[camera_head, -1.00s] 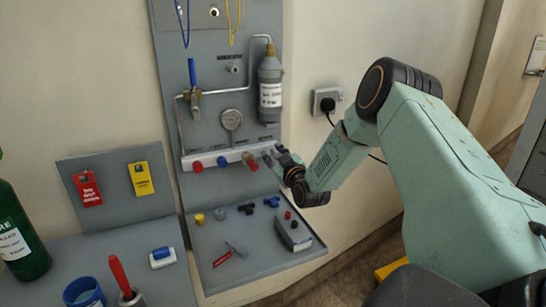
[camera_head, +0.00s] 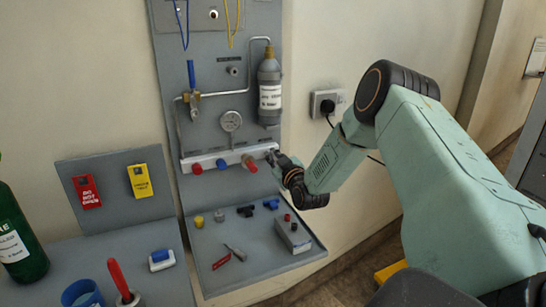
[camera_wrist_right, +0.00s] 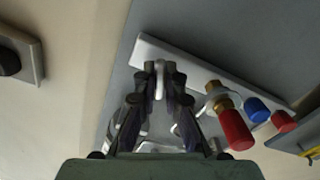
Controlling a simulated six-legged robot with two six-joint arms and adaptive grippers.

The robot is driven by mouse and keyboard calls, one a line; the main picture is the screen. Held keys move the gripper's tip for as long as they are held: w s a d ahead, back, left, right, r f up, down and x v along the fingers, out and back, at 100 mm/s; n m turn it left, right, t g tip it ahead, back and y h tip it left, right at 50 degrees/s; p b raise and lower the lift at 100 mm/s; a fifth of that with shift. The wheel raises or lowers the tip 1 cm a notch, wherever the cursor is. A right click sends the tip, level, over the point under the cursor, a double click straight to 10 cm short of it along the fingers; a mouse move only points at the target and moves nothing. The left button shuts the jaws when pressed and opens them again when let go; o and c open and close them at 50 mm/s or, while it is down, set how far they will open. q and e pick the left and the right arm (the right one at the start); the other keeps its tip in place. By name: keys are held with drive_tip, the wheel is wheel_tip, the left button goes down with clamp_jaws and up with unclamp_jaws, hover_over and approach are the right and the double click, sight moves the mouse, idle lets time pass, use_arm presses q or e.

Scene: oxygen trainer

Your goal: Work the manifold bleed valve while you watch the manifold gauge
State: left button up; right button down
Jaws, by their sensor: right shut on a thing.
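The white manifold bar (camera_head: 210,161) runs across the grey panel, with a red knob (camera_head: 197,168), a blue knob (camera_head: 221,163) and a red knob with a brass stem (camera_head: 250,163). The round manifold gauge (camera_head: 231,121) sits above it; its needle is too small to read. My right gripper (camera_head: 274,157) is at the bar's right end. In the right wrist view its fingers (camera_wrist_right: 159,82) are shut on a small silver part, which looks like the bleed valve (camera_wrist_right: 160,68). The fingers hide much of it. My left gripper is not in view.
A grey cylinder (camera_head: 270,88) and a blue-handled valve (camera_head: 191,75) are mounted above. A lower shelf holds small fittings and a grey box (camera_head: 294,237). A wall socket (camera_head: 326,103) with a plug is near my right arm.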

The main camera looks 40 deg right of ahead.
drive_tip(key=m, duration=0.5)
drive_tip(key=shift+b, duration=0.3)
drive_tip(key=c, duration=1.4)
unclamp_jaws()
